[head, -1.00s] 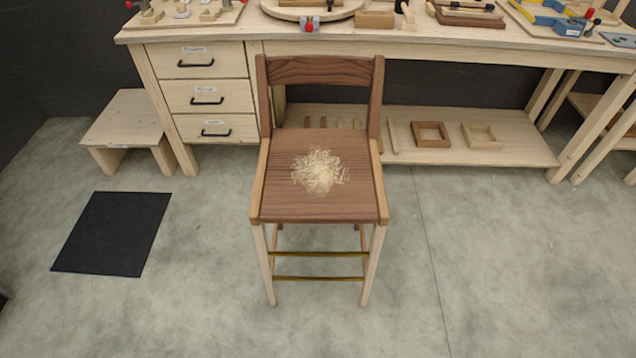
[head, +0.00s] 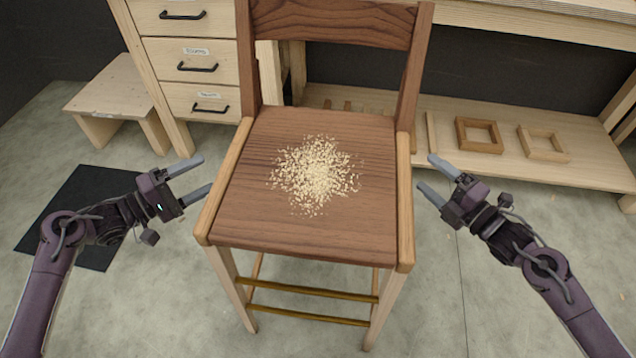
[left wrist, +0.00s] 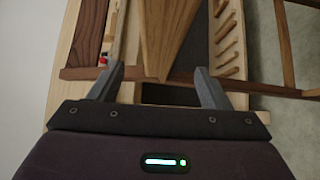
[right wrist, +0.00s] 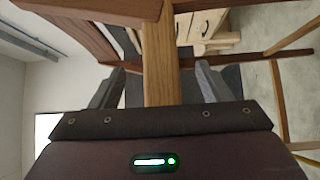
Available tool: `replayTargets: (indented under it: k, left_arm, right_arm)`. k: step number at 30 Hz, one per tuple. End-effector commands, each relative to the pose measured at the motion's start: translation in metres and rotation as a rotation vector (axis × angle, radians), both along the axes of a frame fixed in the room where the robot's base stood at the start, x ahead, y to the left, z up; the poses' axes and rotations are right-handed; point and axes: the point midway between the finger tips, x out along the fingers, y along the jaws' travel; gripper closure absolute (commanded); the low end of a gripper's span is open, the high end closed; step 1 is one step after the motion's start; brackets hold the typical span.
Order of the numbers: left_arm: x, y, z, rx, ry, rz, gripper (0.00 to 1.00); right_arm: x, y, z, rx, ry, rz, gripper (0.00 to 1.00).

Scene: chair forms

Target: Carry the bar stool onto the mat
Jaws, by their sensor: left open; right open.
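The bar stool (head: 310,225) stands upright on the floor in the middle of the head view, its backrest toward the bench. Pale shavings (head: 316,175) lie on its dark brown seat. The black mat (head: 72,190) lies on the floor at the left, partly hidden by my left arm. My left gripper (head: 205,175) is open at the left edge of the seat. In the left wrist view a wooden rail of the stool (left wrist: 165,35) shows ahead of the open fingers. My right gripper (head: 427,173) is open at the right edge of the seat. In the right wrist view a light rail (right wrist: 160,65) shows between the fingers.
A workbench (head: 500,22) with drawers (head: 200,68) and a low shelf (head: 470,165) stands behind the stool. Wooden frames (head: 479,135) lie on the shelf. A low wooden step stool (head: 115,90) stands behind the mat. The floor at front is clear.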

Motion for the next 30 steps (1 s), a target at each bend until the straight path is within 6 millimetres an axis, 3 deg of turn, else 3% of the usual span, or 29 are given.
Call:
replayTargets:
  k: [8, 21, 30]
  left_arm:
    - [0.003, -0.004, 0.000, 0.001, -0.001, 0.003, 0.29]
    - [0.036, -0.053, 0.000, 0.001, -0.001, 0.004, 0.29]
    - [0.044, -0.065, -0.001, 0.004, 0.000, 0.004, 0.29]
  right_arm:
    - [0.004, 0.002, 0.000, 0.003, 0.002, -0.004, 0.29]
    - [0.054, 0.034, 0.000, 0.006, 0.003, -0.006, 0.29]
    - [0.066, 0.043, -0.001, 0.003, 0.006, -0.005, 0.29]
